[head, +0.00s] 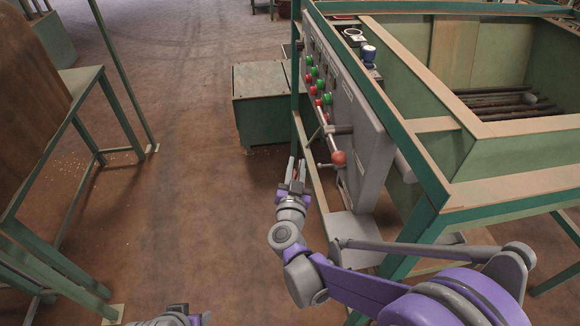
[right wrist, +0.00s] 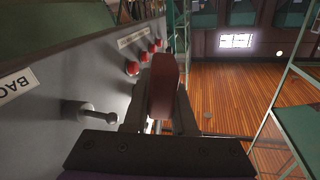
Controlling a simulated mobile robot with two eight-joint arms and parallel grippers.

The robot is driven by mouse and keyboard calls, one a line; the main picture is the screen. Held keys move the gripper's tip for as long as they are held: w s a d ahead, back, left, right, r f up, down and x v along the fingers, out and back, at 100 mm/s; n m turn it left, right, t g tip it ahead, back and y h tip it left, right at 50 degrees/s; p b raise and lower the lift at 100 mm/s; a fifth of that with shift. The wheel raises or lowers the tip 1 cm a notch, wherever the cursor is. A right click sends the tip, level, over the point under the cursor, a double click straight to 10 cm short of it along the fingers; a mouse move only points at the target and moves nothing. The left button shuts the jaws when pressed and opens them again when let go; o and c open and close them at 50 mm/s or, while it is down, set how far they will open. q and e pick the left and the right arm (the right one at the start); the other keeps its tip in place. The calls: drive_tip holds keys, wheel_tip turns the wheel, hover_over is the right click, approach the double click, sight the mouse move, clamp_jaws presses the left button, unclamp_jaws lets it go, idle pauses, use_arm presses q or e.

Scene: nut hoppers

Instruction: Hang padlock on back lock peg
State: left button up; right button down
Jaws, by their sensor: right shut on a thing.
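My right gripper (head: 293,170) is shut on the dark red padlock (right wrist: 163,88), in front of the grey control panel (head: 350,125). In the head view only a small bit of red shows between the fingers. In the right wrist view the padlock body stands upright between the fingers; its shackle is not clear. A grey peg (right wrist: 92,112) sticks out of the panel left of the padlock, apart from it.
Red and green buttons (head: 322,92) run along the panel. A lever with a red ball knob (head: 338,158) juts out near my right gripper. The green hopper frame (head: 425,190) stands right, a green box (head: 262,100) behind.

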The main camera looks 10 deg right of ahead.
drive_tip(key=d, duration=0.6)
drive_tip(key=shift+w+f, duration=0.1)
drive_tip(key=shift+f, duration=0.2)
drive_tip(key=shift+d+f, duration=0.45)
drive_tip(key=shift+d, duration=0.1)
idle(0.5)
drive_tip(key=c, duration=0.7)
unclamp_jaws()
drive_tip(key=shift+o, duration=0.2)
drive_tip(key=v, duration=1)
drive_tip(key=shift+s, duration=0.35)
